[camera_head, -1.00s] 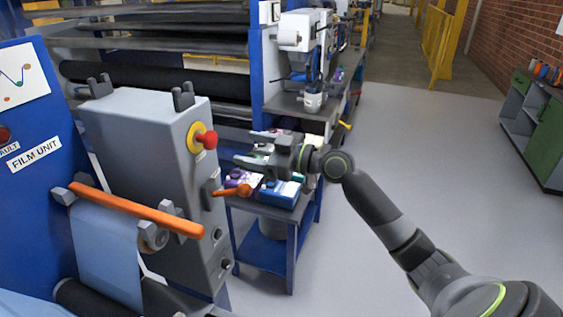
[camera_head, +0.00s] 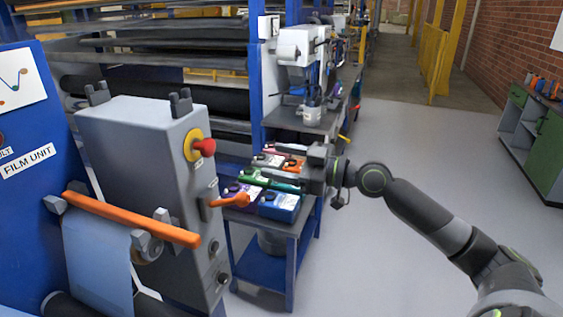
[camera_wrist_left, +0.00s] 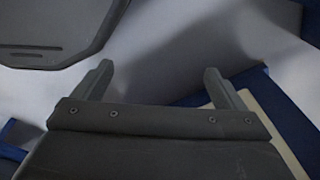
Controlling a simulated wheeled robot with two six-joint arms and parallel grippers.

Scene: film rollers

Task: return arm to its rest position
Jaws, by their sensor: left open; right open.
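My right arm (camera_head: 425,212) comes in from the lower right of the head view. Its gripper (camera_head: 262,172) is open and points left, in front of the blue table's coloured boxes as seen from the head. I see nothing held in it. My left gripper (camera_wrist_left: 153,82) shows only in the left wrist view, with its two fingers spread apart and nothing between them. My left arm is not in the head view.
The grey film unit housing (camera_head: 140,170) with its red button (camera_head: 205,147), orange lever (camera_head: 230,200) and orange bar (camera_head: 135,218) stands at left. A blue table (camera_head: 265,268) holds several coloured boxes, including a blue one (camera_head: 279,205). Open grey floor (camera_head: 425,140) lies to the right.

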